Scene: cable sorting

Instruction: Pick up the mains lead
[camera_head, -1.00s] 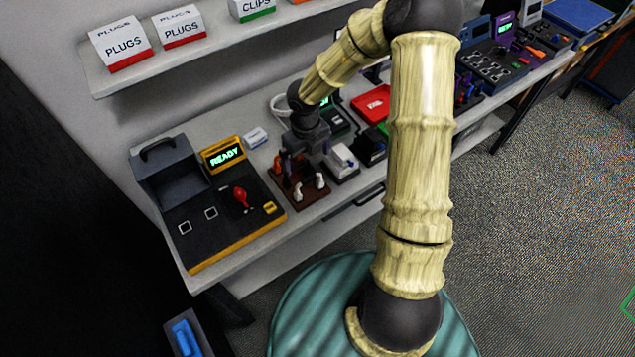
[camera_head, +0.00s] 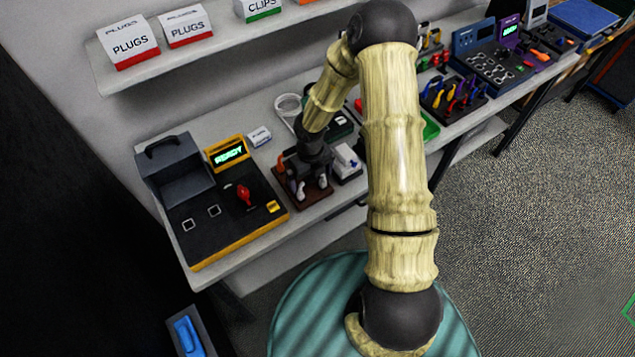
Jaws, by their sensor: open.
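My gripper (camera_head: 308,178) is open and points down, low over a brown rack (camera_head: 312,199) on the bench. In the rack I see white plug-like pieces (camera_head: 301,189) close to the fingers and an orange piece (camera_head: 279,166) at its left. My gripper hides the rack's middle, and I cannot tell whether the fingers touch anything. A white coiled cable (camera_head: 287,103) lies behind my arm, partly hidden. I cannot tell which of these is the mains lead.
A black and yellow test station (camera_head: 225,235) with a lit READY display (camera_head: 228,155) stands left of the rack. A small white-topped device (camera_head: 346,160) is close on the right. A shelf with plug boxes (camera_head: 133,42) hangs above. Trays with coloured tools (camera_head: 453,97) stand further right.

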